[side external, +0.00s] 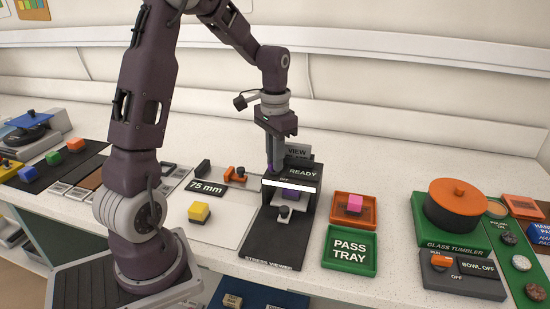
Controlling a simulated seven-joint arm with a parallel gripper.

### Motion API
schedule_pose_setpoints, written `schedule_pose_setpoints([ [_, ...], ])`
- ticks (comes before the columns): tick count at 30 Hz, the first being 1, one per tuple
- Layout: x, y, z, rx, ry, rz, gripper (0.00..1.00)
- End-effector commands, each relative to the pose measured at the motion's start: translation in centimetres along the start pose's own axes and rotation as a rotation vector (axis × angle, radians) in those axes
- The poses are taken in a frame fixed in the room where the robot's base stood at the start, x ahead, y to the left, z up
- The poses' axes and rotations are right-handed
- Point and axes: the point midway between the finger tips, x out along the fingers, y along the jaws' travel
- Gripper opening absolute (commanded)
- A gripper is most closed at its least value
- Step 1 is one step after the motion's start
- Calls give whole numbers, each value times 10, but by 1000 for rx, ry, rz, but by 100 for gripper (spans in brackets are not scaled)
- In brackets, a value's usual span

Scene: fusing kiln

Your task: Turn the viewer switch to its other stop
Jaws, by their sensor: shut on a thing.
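A small dark knob (284,211) sits on the viewer's lower front.
A pale mat with a yellow block (199,212) and an orange clamp-like piece (236,174) lies left of the viewer. A green pass tray (350,267) and an orange tray with a pink block (355,203) are close on the right. Farther right stands a green glass tumbler unit (448,246).

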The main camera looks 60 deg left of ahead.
Motion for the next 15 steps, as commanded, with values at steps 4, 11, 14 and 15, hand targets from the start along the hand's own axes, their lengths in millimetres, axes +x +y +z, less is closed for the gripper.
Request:
schedule_pose_setpoints([
  [4,0,0,1,135,-3,2,0],
  [11,0,0,1,354,-4,2,0],
  [14,0,0,1,445,-4,2,0],
  [15,1,0,1,481,-4,2,0],
])
